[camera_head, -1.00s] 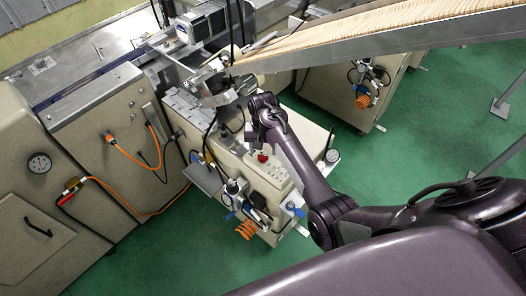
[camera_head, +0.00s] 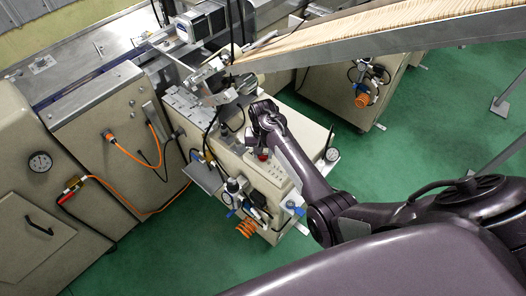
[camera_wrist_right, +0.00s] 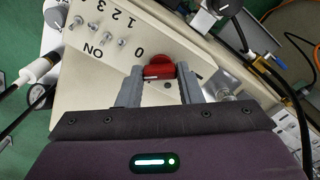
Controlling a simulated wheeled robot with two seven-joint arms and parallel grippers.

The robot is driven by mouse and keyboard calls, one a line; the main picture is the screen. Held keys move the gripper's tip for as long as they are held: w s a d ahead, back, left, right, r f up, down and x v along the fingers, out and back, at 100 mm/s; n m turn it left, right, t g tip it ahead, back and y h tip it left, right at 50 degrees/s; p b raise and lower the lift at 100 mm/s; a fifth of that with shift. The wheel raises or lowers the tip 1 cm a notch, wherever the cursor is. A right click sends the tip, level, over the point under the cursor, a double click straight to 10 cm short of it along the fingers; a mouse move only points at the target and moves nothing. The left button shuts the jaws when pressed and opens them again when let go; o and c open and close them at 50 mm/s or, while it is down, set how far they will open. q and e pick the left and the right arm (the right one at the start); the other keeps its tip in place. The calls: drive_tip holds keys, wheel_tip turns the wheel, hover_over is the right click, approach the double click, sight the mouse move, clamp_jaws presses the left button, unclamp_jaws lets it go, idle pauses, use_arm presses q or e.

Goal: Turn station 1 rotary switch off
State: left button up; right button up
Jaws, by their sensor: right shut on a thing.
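The red rotary switch (camera_wrist_right: 159,68) sits on the cream control panel in the right wrist view, between the two grey fingers of my right gripper (camera_wrist_right: 160,88). The gripper is shut on it. The printed marks "0" and "ON" lie to the left of the switch, with "1 2 3" further up. The switch also shows small and red in the head view (camera_head: 263,155), partly hidden by my right arm. I cannot clearly read which way the knob points. My left gripper is not in view.
Several small metal toggles (camera_wrist_right: 98,32) stand on the panel to the left. A blue-handled valve with an orange coiled hose (camera_head: 246,228) hangs on the station's front. A sloping chute of wooden sticks (camera_head: 390,35) crosses above.

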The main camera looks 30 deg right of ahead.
drive_tip(key=m+p, duration=0.2)
drive_tip(key=m, duration=0.1)
drive_tip(key=shift+r+m, duration=0.1)
drive_tip(key=shift+m, duration=0.2)
drive_tip(key=shift+m+p, duration=0.6)
drive_tip(key=shift+m, duration=1.3)
drive_tip(key=o, duration=1)
drive_tip(key=shift+r, duration=3.8)
